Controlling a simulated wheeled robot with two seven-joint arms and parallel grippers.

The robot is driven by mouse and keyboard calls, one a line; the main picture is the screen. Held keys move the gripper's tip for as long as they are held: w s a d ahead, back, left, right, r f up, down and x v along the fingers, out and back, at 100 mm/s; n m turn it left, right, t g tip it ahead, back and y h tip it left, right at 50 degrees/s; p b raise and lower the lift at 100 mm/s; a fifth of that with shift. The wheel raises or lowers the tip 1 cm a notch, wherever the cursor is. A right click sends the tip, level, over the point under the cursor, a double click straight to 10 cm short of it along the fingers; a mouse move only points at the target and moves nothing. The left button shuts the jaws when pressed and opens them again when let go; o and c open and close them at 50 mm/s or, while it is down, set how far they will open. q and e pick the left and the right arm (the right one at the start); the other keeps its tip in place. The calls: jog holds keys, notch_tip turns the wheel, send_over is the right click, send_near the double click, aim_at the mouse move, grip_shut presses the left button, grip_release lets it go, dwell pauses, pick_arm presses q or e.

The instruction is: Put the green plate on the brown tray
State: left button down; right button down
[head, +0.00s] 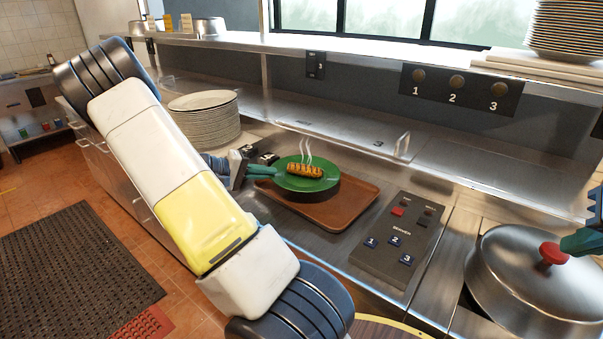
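The green plate (285,183) carries a browned, grill-marked piece of food (305,170) with steam rising from it. The plate is over the back left part of the brown tray (340,212), with a dark shadow under its front rim. I cannot tell whether it touches the tray. My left gripper (263,172) reaches in from the left, its teal fingers closed on the plate's left rim. My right gripper (578,243) shows only partly at the right edge, near the red knob of a metal lid; its opening is hidden.
A stack of white plates (205,118) stands left behind the tray. A button panel (400,240) lies right of the tray, and the large metal lid (535,285) is further right. A steel shelf (350,58) runs above the counter. More plates (567,28) stand top right.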

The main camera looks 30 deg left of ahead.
aim_at(271, 190)
pick_arm(q)
jog(key=shift+w, duration=0.7)
jog(key=shift+w+f, duration=0.2)
jog(key=shift+w, duration=0.05)
jog(key=shift+f, duration=1.6)
jog(key=c, duration=1.9)
grip_release()
jog(key=shift+s, duration=0.1)
